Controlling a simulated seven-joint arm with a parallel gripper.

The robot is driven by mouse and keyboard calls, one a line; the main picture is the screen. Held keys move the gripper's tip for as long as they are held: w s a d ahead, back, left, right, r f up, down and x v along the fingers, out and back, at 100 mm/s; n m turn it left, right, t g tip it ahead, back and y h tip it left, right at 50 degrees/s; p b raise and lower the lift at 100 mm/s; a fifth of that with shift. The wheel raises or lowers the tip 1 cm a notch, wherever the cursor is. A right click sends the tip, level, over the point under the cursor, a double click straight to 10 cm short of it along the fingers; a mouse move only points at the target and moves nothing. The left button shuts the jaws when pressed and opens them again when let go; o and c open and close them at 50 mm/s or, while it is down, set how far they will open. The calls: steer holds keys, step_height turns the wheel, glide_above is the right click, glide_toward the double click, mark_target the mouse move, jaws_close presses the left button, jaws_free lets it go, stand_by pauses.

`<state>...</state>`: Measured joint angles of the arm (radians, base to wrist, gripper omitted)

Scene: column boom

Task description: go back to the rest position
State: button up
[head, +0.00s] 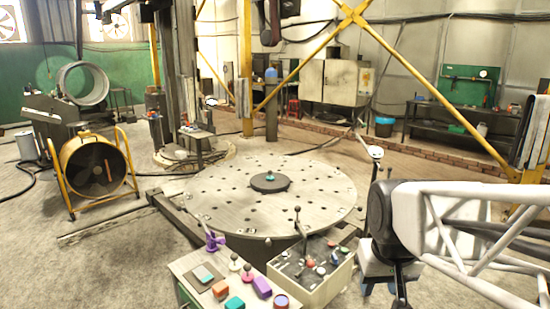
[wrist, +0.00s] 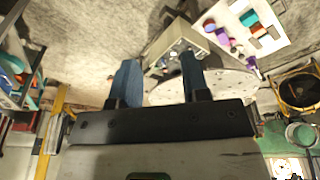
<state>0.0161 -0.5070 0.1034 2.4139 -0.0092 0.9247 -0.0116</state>
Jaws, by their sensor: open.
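In the wrist view, my gripper (wrist: 158,72) is open, with its two blue fingers wide apart. Nothing is between the fingers. Past them the control box (wrist: 172,62) and the round perforated turntable (wrist: 225,82) appear upside down, at a distance. In the head view, my white lattice arm (head: 465,225) comes in from the right edge, with a dark joint at its left end. I cannot clearly make out the gripper's fingers in the head view.
A small white bench (head: 190,267) at front holds several coloured pieces, including a purple block (head: 262,287) and a teal block (head: 235,304). The lever-topped control box (head: 322,285) stands beside it. The turntable (head: 330,205) lies behind. A yellow fan (head: 95,167) is far left. Yellow braces (head: 430,85) cross behind.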

steer(key=s+f, duration=0.1)
steer(key=s, duration=0.6)
steer(key=shift+s+a+f, duration=0.15)
steer(key=shift+s+f, duration=0.1)
steer(key=shift+f, duration=0.05)
stand_by(1.8)
